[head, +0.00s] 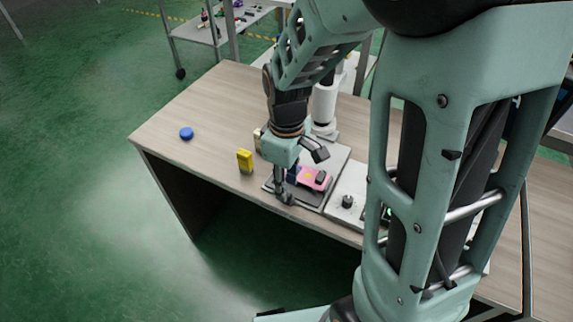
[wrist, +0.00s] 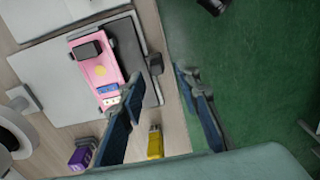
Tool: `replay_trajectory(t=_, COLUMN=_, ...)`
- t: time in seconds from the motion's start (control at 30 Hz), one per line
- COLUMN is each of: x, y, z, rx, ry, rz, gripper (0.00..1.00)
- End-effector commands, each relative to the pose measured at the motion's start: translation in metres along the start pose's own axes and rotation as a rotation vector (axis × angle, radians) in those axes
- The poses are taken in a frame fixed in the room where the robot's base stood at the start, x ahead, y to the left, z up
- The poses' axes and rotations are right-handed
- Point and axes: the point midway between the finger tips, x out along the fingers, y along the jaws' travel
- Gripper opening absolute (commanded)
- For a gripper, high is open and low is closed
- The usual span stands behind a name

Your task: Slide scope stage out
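The likely scope stage is a dark grey plate (head: 328,186) on a light base at the table's front edge. It also shows in the wrist view (wrist: 126,42). A pink block with a black part (wrist: 97,68) lies on it; it shows in the head view too (head: 312,177). A small dark knob (wrist: 155,64) sticks out from the plate's edge. My gripper (wrist: 161,82) is open, with its two fingers apart and the knob just beyond the gap between the tips. In the head view my gripper (head: 284,190) is low over the plate's left side. Contact cannot be told.
A yellow block (head: 245,161) and a blue disc (head: 186,133) are on the table to the left. A white upright instrument (head: 324,105) stands behind the plate. A light panel with a black knob (head: 347,201) is to the right. A purple block (wrist: 82,156) is near the fingers.

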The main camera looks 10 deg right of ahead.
Motion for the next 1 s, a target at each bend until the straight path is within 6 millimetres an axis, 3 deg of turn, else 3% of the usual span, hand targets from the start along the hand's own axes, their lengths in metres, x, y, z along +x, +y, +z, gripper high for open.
replay_trajectory(t=0.2, x=-0.048, y=0.001, z=-0.001, rx=-0.002, ry=0.005, rz=0.005, gripper=0.30)
replay_trajectory(t=0.4, x=-0.074, y=0.000, z=-0.001, rx=-0.002, ry=0.002, rz=0.002, gripper=0.30)
replay_trajectory(t=0.87, x=-0.081, y=0.000, z=-0.001, rx=-0.001, ry=0.003, rz=0.001, gripper=0.30)
replay_trajectory(t=1.0, x=-0.089, y=0.007, z=-0.018, rx=0.007, ry=0.048, rz=0.023, gripper=0.30)
